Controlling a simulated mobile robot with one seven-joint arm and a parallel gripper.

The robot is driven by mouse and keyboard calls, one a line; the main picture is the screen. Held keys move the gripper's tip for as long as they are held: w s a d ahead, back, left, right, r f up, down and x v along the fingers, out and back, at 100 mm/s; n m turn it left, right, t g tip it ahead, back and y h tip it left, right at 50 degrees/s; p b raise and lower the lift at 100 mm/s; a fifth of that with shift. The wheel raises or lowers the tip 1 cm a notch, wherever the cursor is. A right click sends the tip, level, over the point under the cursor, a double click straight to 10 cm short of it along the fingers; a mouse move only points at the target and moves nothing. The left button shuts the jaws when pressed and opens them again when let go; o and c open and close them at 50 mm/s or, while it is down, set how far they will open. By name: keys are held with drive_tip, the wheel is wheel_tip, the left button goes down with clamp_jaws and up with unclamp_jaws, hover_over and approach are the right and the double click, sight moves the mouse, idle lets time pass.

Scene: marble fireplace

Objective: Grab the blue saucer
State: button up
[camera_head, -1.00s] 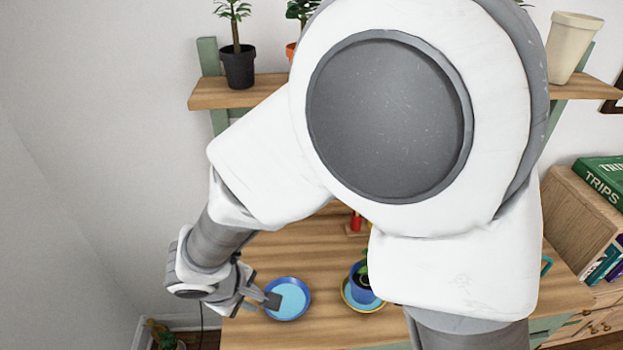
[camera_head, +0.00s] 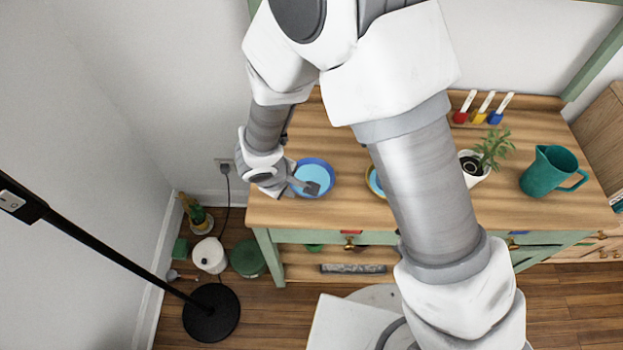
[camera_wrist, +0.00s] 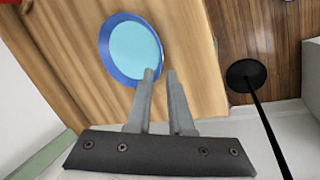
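The blue saucer (camera_head: 314,172), with a darker blue rim and a light blue inside, lies on the wooden table top near its left end. It also shows in the wrist view (camera_wrist: 133,48). My gripper (camera_head: 308,187) is at the saucer's near left side. In the wrist view my gripper (camera_wrist: 161,72) has a narrow gap between its two fingers, with nothing seen held. The left fingertip overlaps the saucer's rim and the right one is just outside it, over the wood. I cannot tell how high the fingertips are above the rim.
A yellow-rimmed saucer (camera_head: 375,183) is partly hidden behind my arm. A potted plant (camera_head: 477,165), a teal pitcher (camera_head: 553,172) and several brushes (camera_head: 482,108) stand farther right. A black lamp pole (camera_head: 120,250) rises at the left. The wall is close left of the table.

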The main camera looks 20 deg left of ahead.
sight(298, 192)
drive_tip(key=x, duration=0.4)
drive_tip(key=shift+w+f, duration=0.15)
drive_tip(key=shift+f, duration=0.1)
clamp_jaws()
idle(1.2)
